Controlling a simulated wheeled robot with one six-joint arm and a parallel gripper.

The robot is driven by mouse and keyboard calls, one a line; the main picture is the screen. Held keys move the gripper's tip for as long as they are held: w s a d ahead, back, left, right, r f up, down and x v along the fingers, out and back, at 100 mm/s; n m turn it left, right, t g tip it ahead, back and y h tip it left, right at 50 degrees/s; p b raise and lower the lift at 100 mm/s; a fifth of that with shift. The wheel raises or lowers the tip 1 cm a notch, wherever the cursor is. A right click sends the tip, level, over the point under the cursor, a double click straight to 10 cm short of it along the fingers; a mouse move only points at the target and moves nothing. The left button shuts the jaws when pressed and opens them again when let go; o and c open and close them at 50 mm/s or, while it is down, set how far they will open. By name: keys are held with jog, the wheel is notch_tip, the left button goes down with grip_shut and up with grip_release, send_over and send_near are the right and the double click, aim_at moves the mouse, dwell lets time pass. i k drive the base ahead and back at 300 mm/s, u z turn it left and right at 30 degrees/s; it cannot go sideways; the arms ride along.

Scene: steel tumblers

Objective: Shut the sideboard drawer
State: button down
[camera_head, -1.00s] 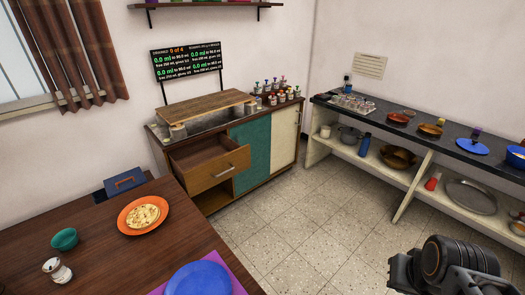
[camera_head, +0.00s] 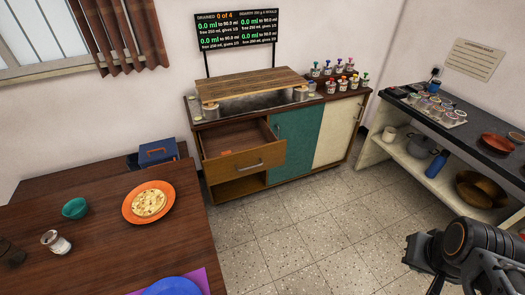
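The sideboard (camera_head: 293,142) stands against the far wall, with a teal door, a cream door and wooden trim. Its drawer (camera_head: 245,168), at the upper left, is pulled open. Part of my dark arm shows at the lower right, well apart from the drawer. My gripper's fingertips are not visible.
A dark wooden table (camera_head: 105,243) at the left carries an orange plate (camera_head: 130,207) with flatbread. Speckled floor (camera_head: 290,233) lies clear before the sideboard. A black-topped counter (camera_head: 480,138) lines the right.

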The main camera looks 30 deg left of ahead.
aim_at(254, 148)
jog(key=u, duration=0.65)
jog(key=i, duration=0.7)
jog(key=u, duration=1.15)
jog(key=i, duration=0.3)
jog(key=u, duration=0.25)
